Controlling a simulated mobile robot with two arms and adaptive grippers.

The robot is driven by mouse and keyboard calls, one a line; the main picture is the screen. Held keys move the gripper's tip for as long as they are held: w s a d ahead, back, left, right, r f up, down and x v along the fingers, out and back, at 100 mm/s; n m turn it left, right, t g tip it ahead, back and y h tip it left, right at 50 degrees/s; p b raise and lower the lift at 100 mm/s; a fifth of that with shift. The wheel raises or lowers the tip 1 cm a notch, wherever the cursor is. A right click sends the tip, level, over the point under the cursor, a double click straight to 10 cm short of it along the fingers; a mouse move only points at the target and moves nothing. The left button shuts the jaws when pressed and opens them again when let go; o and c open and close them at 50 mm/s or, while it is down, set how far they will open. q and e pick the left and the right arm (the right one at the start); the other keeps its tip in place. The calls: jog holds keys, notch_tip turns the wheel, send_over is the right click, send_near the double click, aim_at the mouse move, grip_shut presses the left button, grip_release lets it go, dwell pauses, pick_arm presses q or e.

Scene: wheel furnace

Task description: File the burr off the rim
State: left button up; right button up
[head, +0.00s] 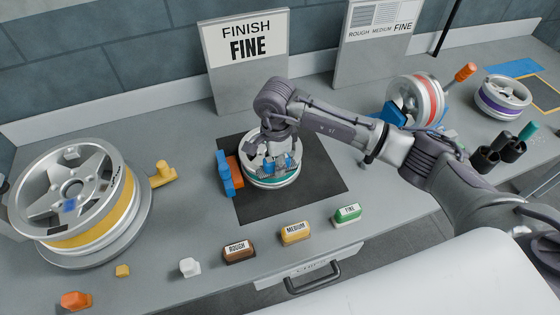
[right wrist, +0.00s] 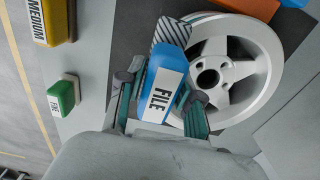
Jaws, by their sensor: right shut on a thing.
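A silver wheel with a teal band (head: 272,181) lies on a dark mat (head: 315,180) in the middle of the bench. My right gripper (head: 275,163) is over this wheel and shut on a file. In the right wrist view the file (right wrist: 165,82) has a blue and white body lettered FILE and a hatched grey end, which lies over the wheel's rim (right wrist: 262,45). I cannot tell whether it touches the rim, and I see no burr. An orange and blue clamp (head: 229,173) stands at the wheel's left side. My left gripper is not in view.
Blocks marked ROUGH (head: 239,252), MEDIUM (head: 296,233) and FINE (head: 347,215) stand along the front. A large yellow-banded wheel (head: 85,235) is at left. Red-banded (head: 430,98) and purple-banded (head: 503,97) wheels are at right. A FINISH FINE sign (head: 247,60) stands behind.

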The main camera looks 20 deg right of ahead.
aim_at(288, 160)
jog(key=shift+a, duration=0.6)
jog(key=shift+d+b, duration=0.7)
jog(key=shift+d, duration=1.5)
jog(key=shift+f, duration=0.1)
jog(key=shift+a+b, duration=0.55)
jog(key=shift+a, duration=1.65)
jog(key=shift+d+b, duration=0.55)
jog(key=shift+d, duration=1.65)
